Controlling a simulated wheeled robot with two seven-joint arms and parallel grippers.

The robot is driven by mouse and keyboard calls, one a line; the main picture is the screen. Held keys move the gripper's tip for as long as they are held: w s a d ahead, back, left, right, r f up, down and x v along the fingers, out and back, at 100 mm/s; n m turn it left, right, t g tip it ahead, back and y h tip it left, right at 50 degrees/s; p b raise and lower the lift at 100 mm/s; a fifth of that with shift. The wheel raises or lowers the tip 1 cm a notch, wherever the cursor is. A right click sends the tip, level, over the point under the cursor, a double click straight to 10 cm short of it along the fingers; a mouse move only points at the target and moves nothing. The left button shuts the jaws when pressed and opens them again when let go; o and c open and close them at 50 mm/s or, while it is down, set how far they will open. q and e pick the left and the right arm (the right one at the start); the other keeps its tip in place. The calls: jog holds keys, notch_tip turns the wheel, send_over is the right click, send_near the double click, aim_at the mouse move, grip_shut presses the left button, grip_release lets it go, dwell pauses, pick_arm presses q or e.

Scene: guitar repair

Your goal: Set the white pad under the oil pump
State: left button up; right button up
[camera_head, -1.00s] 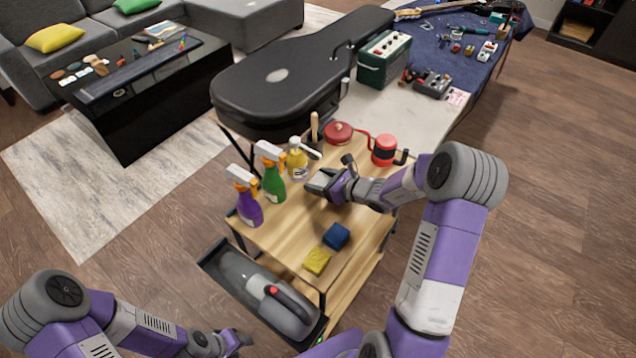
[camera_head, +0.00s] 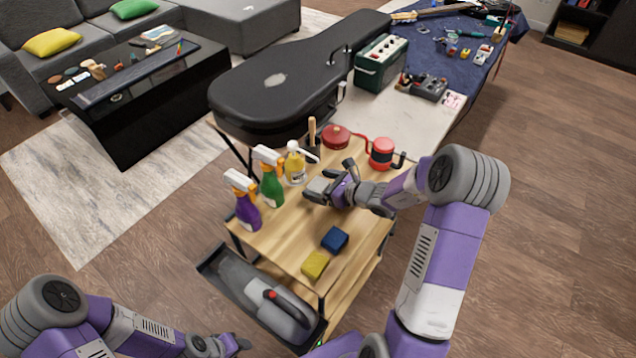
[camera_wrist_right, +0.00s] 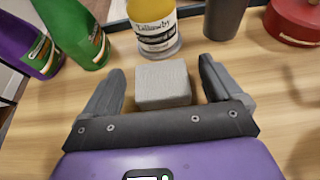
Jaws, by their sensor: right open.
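The white pad (camera_wrist_right: 163,85), a pale grey-white block, lies on the wooden cart top in the right wrist view. My right gripper (camera_wrist_right: 160,68) is open, with one finger on each side of the pad and visible gaps between. My left gripper (camera_head: 236,343) is low at the bottom, away from the cart.
Purple (camera_head: 244,205) and green (camera_head: 269,185) spray bottles stand left of the oil pump. A red round tin (camera_head: 336,136) and a red mug-like can (camera_head: 382,153) stand behind. Blue (camera_head: 335,238) and yellow (camera_head: 315,265) sponges lie at the front of the cart.

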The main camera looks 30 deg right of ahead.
jog(key=p+v, duration=0.2)
jog(key=v, duration=0.9)
jog(key=shift+d+f+p, duration=0.1)
jog(key=shift+p, duration=0.2)
